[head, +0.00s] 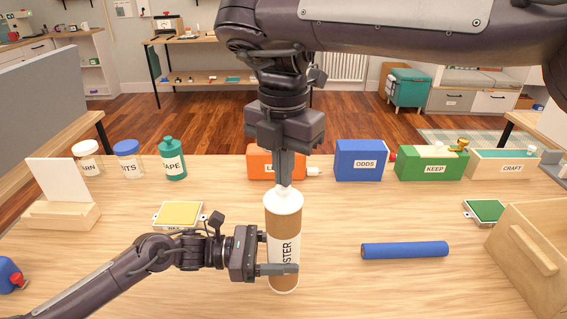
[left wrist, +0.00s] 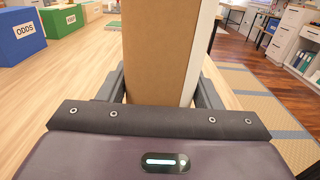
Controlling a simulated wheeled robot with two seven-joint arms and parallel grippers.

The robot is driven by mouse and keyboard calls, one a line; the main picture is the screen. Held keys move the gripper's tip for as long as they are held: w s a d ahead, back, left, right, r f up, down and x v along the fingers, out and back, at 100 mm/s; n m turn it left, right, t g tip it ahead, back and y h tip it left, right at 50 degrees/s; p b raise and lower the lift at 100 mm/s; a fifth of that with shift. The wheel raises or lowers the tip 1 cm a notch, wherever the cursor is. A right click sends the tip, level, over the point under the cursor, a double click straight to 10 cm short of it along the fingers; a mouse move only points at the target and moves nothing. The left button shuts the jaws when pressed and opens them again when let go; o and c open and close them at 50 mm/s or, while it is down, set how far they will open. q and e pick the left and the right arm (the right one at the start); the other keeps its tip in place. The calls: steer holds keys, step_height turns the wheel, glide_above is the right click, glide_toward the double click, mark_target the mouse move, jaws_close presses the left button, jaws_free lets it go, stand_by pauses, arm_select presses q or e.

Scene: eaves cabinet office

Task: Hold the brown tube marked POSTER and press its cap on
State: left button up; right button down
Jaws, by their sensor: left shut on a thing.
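The brown tube (head: 282,278), with a white label on which "STER" can be read, stands upright on the table. Its white cap (head: 284,203), with a small knob, sits at its top; whether it is fully seated I cannot tell. My left gripper (head: 285,269) is shut around the lower part of the tube. In the left wrist view the tube (left wrist: 155,50) fills the space between the fingers. My right gripper (head: 284,182) points straight down over the cap. Its fingers are together, with the tips at the cap's knob; contact looks likely.
A blue roll (head: 405,250) lies to the right, near a wooden box (head: 535,250). A yellow pad (head: 179,214) lies behind my left arm. Bottles, an orange container (head: 262,164), a blue ODDS box (head: 360,160) and a green KEEP box (head: 431,164) line the back.

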steer(key=shift+f, duration=0.15)
steer(key=shift+f, duration=0.15)
step_height(320, 180, up, 7)
stand_by(1.3)
arm_select(q)
steer(key=o, duration=1.3)
steer(key=shift+o, duration=0.6)
steer(key=shift+o, duration=1.3)
